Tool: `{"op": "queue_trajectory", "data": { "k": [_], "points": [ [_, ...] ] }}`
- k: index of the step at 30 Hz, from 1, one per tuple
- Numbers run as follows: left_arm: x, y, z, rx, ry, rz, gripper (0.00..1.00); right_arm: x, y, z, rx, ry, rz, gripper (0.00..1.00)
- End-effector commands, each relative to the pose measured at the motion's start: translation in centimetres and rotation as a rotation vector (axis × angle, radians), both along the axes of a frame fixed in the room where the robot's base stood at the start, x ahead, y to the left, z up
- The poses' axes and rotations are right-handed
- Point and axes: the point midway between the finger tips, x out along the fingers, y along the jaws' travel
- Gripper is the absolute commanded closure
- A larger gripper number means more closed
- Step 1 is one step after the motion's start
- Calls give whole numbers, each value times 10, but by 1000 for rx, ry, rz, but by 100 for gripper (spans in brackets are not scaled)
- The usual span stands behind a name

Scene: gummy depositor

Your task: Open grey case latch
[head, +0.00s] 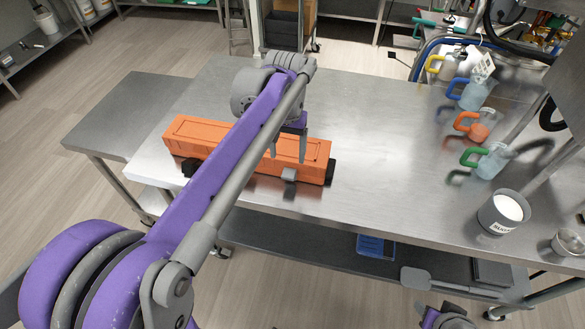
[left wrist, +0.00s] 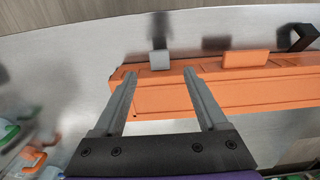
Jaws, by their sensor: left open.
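A long orange case (head: 316,150) lies on the steel table, and it also shows in the left wrist view (left wrist: 250,95). A small grey latch (head: 290,174) sticks out from its near long side, towards the right end. The latch (left wrist: 160,60) shows just beyond the fingertips in the left wrist view. My left gripper (head: 288,148) is open and empty, pointing down over the case; its fingers (left wrist: 160,73) are apart, with the case's end between and below them. My arm hides part of the case. A part at the bottom edge (head: 445,318) seems to be my right gripper; its jaws are unclear.
Several jugs with coloured handles, such as the orange one (head: 473,126), stand at the table's right. A dark tub of white stuff (head: 503,212) stands near the right front. The table (head: 390,150) between is bare.

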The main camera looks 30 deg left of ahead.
Motion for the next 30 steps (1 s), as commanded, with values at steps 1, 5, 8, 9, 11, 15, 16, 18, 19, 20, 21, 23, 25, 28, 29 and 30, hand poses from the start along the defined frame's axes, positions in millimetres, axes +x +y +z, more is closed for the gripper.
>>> {"op": "queue_trajectory", "data": {
  "k": [1, 5, 8, 9, 11, 15, 16, 18, 19, 20, 21, 23, 25, 28, 29, 30],
  "points": [
    [0, 0, -12, 0, 0, 0, 25, 0, 0, -2, 0, 1, 0, 50],
    [0, 0, -36, 0, -1, -1, 25, -1, 0, -4, 0, 2, 0, 50],
    [0, 0, -52, 0, -1, -1, 25, -1, 0, -5, 0, 3, 0, 50],
    [0, 0, -57, 0, -1, -1, 25, -2, 0, -5, 0, 3, 0, 50],
    [0, 0, -63, 0, -1, -1, 25, -2, 0, -6, 0, 3, 0, 50],
    [0, 0, -71, 0, -2, -1, 25, -2, 0, -6, 0, 3, 0, 50],
    [0, 0, -71, 0, -2, -1, 25, -2, 0, -6, 0, 3, 0, 50],
    [0, 0, -72, 0, -2, -1, 25, -2, 0, -6, 0, 3, 0, 50],
    [0, 0, -72, 0, -2, -1, 25, -2, 0, -6, 0, 3, 0, 50],
    [0, 0, -72, 0, -2, -1, 25, -2, 0, -6, 0, 3, 0, 50],
    [0, 0, -72, 0, -2, -1, 25, -2, 0, -6, 0, 3, 0, 50],
    [0, 0, -72, 0, -2, -1, 25, -2, 0, -6, 0, 3, 0, 50],
    [0, 0, -72, 0, -2, -1, 34, -2, 0, -6, 0, 3, 0, 50],
    [0, 0, -72, 0, -2, -1, 52, -2, 0, -6, 0, 3, 0, 50],
    [0, 0, -72, 0, -2, -1, 57, -2, 0, -6, 0, 3, 0, 50],
    [0, 0, -72, 0, -2, -1, 65, -2, 0, -6, 0, 3, 0, 50]
  ]
}}
